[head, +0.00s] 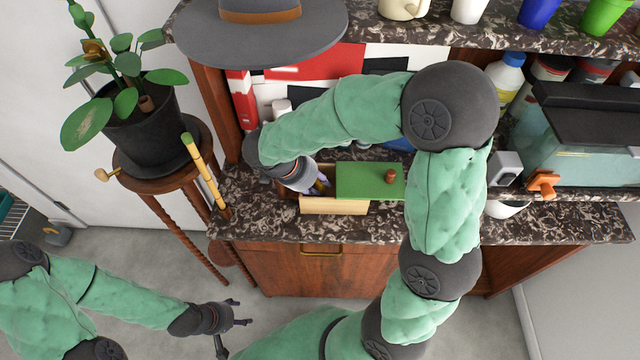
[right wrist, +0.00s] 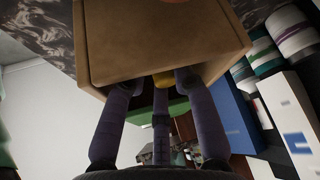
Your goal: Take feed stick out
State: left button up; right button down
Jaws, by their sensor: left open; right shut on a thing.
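A pale wooden box (head: 335,206) with a green lid (head: 365,181) stands on the stone counter. The lid has a brown knob and is slid to the right, leaving the box's left end open. My right gripper (head: 323,185) reaches into this open end. In the right wrist view its fingers (right wrist: 165,85) go over the edge of the box (right wrist: 160,40) and close around a small yellow thing (right wrist: 164,79). Most of that thing is hidden, so I cannot tell if it is the feed stick. My left gripper (head: 236,316) is open and empty, low above the floor at left.
A grey hat (head: 260,35) is on the upper shelf. A glass tank (head: 575,150) stands at right. The floor before the cabinet is clear.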

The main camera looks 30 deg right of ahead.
jog(key=shift+r, duration=0.25)
jog(key=shift+r+p, duration=1.25)
jog(key=shift+r, duration=1.3)
